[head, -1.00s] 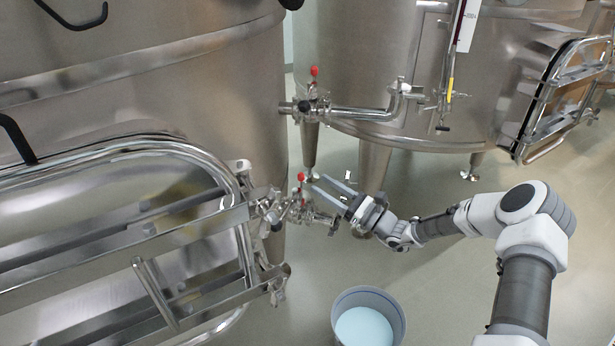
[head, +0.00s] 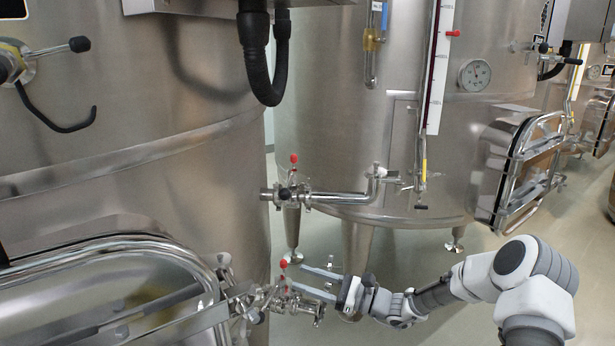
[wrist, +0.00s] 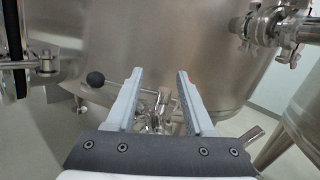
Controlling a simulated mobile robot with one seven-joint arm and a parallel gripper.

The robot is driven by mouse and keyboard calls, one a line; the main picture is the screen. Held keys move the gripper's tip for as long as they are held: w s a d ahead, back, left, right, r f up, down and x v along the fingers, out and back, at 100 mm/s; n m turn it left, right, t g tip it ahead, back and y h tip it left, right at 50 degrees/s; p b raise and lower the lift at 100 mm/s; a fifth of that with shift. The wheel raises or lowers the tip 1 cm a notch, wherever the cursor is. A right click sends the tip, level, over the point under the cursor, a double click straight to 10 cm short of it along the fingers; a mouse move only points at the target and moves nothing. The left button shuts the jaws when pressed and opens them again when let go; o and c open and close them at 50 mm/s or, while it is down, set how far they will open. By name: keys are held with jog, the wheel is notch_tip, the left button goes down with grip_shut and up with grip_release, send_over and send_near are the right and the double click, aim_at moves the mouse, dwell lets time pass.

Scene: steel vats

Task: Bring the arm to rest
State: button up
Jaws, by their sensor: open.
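My gripper (head: 318,279) is at the end of my arm, low in the middle of the head view, with its fingers pointing left. In the wrist view a valve and a lever with a black ball end (wrist: 96,79) lie beyond the fingers. My arm stretches in from the lower right.
A large steel vat (head: 150,150) stands at the left, with a framed hatch (head: 110,265) low on it. Another vat (head: 330,130) stands behind. A pipe with a red-knobbed valve (head: 340,198) runs above my gripper. Open floor (head: 415,262) lies to the right.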

jog(key=s+a+r+n+g+h, duration=0.1)
jog(key=s+r+n+g+h, duration=0.25)
jog(key=s+n, duration=0.35)
jog(key=s+r+n+g+h, duration=0.3)
jog(key=s+n+g+h, duration=0.15)
jog(key=s, duration=0.45)
jog(key=s+d+r+n+t+h, duration=0.4)
jog(key=s+d+r+h, duration=0.1)
jog(key=s+d, duration=0.25)
jog(key=s+d+r+n+t+h, duration=0.35)
jog(key=s+d+r+h, duration=0.3)
jog(key=s, duration=0.25)
notch_tip(320, 180, up, 17)
jog(key=p, duration=1.7)
jog(key=shift+s+d+n+y, duration=0.25)
jog(key=shift+n+y, duration=0.15)
jog(key=shift+y, duration=0.05)
